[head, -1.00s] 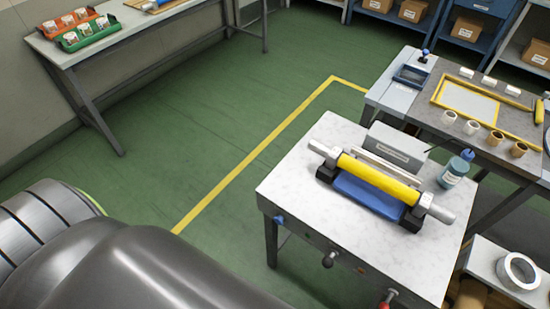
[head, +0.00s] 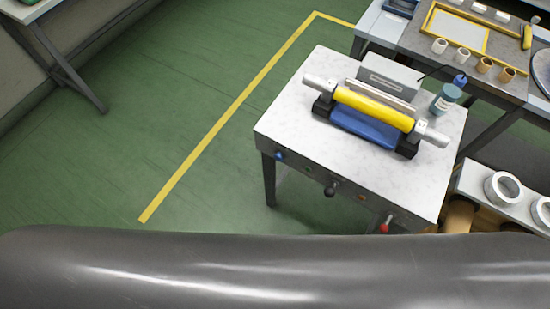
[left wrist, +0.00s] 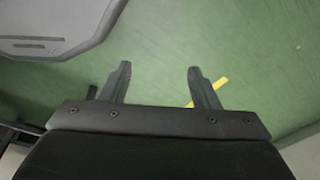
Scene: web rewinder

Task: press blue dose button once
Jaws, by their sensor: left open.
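A small blue button (head: 280,156) sits on the front edge of the white-topped rewinder table, near its left corner. A dark knob (head: 331,189) and a red knob (head: 385,226) are further right along the same front. No label is readable. A blue-capped bottle (head: 446,97) stands at the table's back right. My left gripper (left wrist: 158,70) is open and empty in the left wrist view, above green floor and apart from the table. It is not seen in the head view. My right gripper is not in view.
The rewinder table (head: 290,115) carries a yellow roller (head: 372,109), a blue part below it and a grey box (head: 390,76). A bench with a yellow-framed tray (head: 430,22) is behind right. White rings (head: 502,188) lie lower right. Green floor at left is clear.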

